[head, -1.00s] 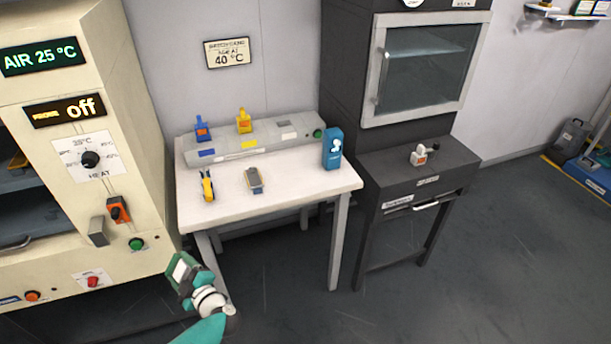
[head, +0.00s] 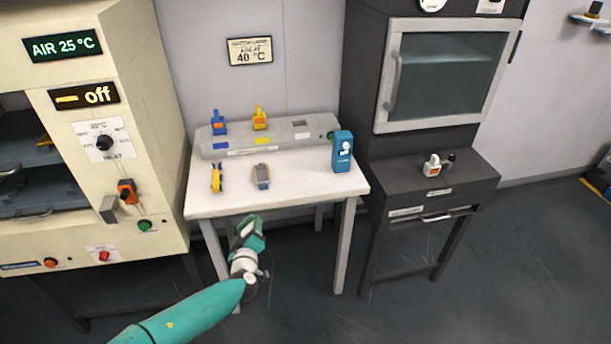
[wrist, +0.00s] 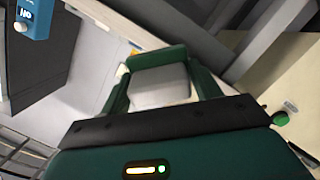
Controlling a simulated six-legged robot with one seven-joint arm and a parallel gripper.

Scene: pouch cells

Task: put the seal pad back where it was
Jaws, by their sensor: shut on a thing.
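My gripper (head: 247,228) is in front of the white table's front edge, at the lower middle of the head view. In the wrist view, its green fingers (wrist: 160,78) are shut on a plain light-grey block, which I take to be the seal pad (wrist: 158,88). The pad is held clear of the table (head: 290,195). At the back of the table is a grey rack (head: 270,139) with a blue-handled tool (head: 218,124) and a yellow-handled tool (head: 259,119) standing on it. A dark grey square (head: 300,123) on its right part holds no tool.
A yellow tool (head: 217,178), a small grey device (head: 261,176) and a blue box (head: 342,152) stand on the table. A cream oven cabinet (head: 165,200) is at left, a dark cabinet (head: 460,190) at right. The table's front middle is clear.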

